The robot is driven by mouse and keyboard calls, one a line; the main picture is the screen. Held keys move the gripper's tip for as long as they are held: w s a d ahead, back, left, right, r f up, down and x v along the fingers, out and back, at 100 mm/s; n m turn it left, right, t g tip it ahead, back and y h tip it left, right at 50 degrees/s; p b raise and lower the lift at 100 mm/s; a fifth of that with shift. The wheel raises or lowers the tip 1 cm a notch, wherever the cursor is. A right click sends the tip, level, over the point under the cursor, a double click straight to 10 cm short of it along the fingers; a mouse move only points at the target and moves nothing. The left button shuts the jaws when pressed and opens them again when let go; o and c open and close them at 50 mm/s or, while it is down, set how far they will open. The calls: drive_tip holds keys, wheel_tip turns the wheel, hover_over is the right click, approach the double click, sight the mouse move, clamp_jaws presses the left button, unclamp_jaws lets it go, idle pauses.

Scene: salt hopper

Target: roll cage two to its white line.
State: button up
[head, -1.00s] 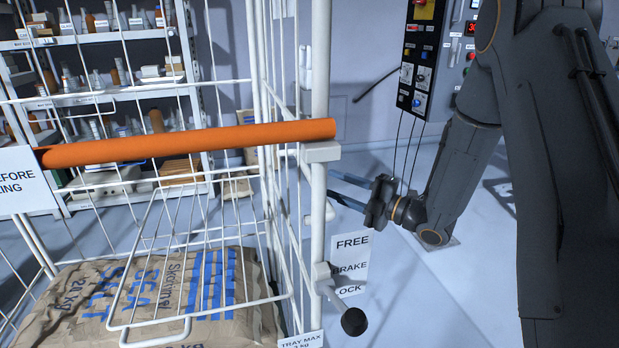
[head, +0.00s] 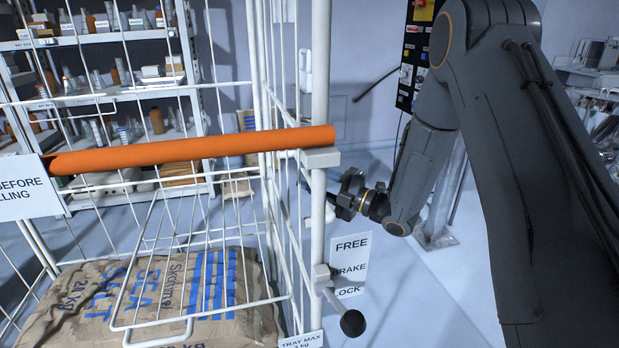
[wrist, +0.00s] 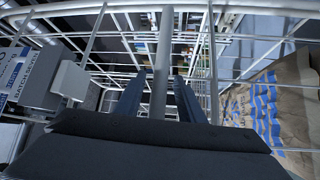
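A white wire roll cage (head: 319,90) with an orange push bar (head: 200,148) fills the left and middle of the head view. A brown sea salt sack (head: 110,310) lies in it and also shows at right in the wrist view (wrist: 285,100). A brake lever with a black knob (head: 352,323) sticks out low on the right post, beside a FREE/BRAKE/LOCK label (head: 350,263). My gripper (head: 345,193) is at the post's right side, its fingertips partly hidden behind it. In the wrist view, its fingers (wrist: 158,98) are apart, with an upright bar between them. No white line is visible.
A shelf rack (head: 110,95) with bottles and boxes stands behind the cage. A control panel (head: 408,70) is on the back wall, partly behind my arm. A bench (head: 590,75) with items is at the right. Pale floor right of the cage is open.

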clamp_jaws()
drive_tip(key=shift+s+a, duration=0.2)
drive_tip(key=shift+a, duration=0.4)
drive_tip(key=shift+s+a, duration=0.15)
drive_tip(key=shift+a, duration=0.4)
drive_tip(key=shift+c, duration=1.1)
unclamp_jaws()
drive_tip(key=shift+o, duration=1.1)
drive_tip(key=shift+d, duration=0.15)
drive_tip(key=shift+w+d, duration=0.1)
drive_tip(key=shift+d, duration=0.15)
drive_tip(key=b+v, duration=0.1)
drive_tip(key=v, duration=0.6)
drive_tip(key=shift+s+d+b, duration=0.2)
drive_tip(key=shift+d+b, duration=0.1)
drive_tip(key=shift+f, duration=0.1)
